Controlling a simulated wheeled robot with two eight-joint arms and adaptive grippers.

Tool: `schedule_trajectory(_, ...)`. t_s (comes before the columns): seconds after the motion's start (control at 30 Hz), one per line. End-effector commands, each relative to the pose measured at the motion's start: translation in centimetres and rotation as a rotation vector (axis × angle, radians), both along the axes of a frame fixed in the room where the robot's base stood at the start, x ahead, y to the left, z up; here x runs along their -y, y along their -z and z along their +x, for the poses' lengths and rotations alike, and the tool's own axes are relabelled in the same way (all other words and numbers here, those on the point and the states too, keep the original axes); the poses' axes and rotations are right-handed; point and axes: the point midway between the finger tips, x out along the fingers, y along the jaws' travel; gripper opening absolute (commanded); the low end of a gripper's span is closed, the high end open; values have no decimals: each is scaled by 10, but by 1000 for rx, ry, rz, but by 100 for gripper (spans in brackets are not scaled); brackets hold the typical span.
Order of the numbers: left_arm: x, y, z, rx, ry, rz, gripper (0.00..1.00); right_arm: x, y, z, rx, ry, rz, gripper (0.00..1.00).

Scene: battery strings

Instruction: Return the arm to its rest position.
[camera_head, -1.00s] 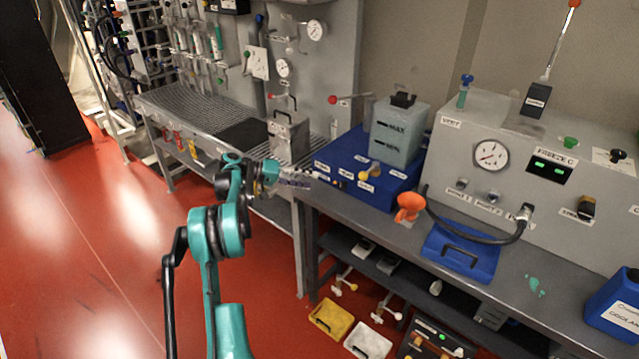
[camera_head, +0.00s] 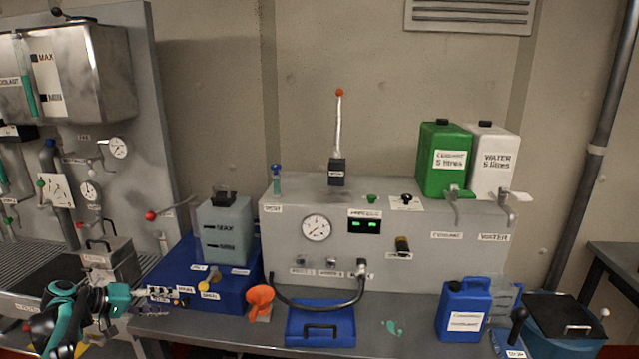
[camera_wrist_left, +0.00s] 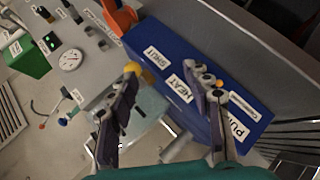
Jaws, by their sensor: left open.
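My left arm, teal and black, shows at the lower left of the head view. Its gripper (camera_head: 163,300) is in front of the left end of the blue box unit (camera_head: 228,296), near the bench's front edge. In the left wrist view my left gripper (camera_wrist_left: 162,112) is open, its two purple-grey fingers spread apart with nothing held between them. The blue unit (camera_wrist_left: 172,58) with its labels, one reading HEAT, lies beyond the fingers there. I cannot tell the gap between fingers and unit. My right gripper is in neither view.
The bench carries an orange funnel (camera_head: 259,301), a blue tray (camera_head: 320,326), a blue jug (camera_head: 463,310) and a grey gauge console (camera_head: 420,240). Green (camera_head: 442,160) and white (camera_head: 493,162) canisters stand on the console. A metal box (camera_head: 108,262) stands left, behind the arm.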

Motion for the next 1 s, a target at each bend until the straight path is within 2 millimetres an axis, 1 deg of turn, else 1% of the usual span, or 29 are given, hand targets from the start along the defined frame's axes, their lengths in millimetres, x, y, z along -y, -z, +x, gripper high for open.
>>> schedule_trajectory(0.03,30,-12,-5,-30,10,36,50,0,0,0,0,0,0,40)
schedule_trajectory(0.07,44,-17,-8,-46,11,61,50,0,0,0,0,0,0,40)
schedule_trajectory(0.1,64,-22,-14,-68,13,93,50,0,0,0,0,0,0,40)
schedule_trajectory(0.13,77,-26,-19,-83,13,119,50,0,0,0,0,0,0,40)
schedule_trajectory(0.17,91,-30,-25,-97,14,145,50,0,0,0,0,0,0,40)
schedule_trajectory(0.2,109,-34,-34,-114,16,179,50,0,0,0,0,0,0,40)
schedule_trajectory(0.27,134,-39,-50,-134,19,234,50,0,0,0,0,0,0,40)
schedule_trajectory(0.3,150,-42,-62,-145,21,270,50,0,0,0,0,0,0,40)
schedule_trajectory(0.37,172,-44,-81,-158,24,327,50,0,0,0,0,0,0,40)
schedule_trajectory(0.4,186,-45,-95,-164,26,365,50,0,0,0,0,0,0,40)
schedule_trajectory(0.47,205,-45,-117,-169,30,423,50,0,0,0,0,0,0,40)
schedule_trajectory(0.5,216,-44,-132,-168,31,461,50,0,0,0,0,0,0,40)
schedule_trajectory(0.57,231,-41,-156,-165,35,520,50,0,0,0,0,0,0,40)
schedule_trajectory(0.6,240,-38,-171,-160,39,558,50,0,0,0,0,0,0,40)
schedule_trajectory(0.73,263,-25,-222,-127,50,683,50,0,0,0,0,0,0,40)
schedule_trajectory(0.8,270,-15,-248,-102,55,747,50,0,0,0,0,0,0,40)
schedule_trajectory(0.9,276,0,-277,-61,62,826,50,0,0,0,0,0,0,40)
schedule_trajectory(1.0,279,13,-298,-24,70,886,50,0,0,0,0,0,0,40)
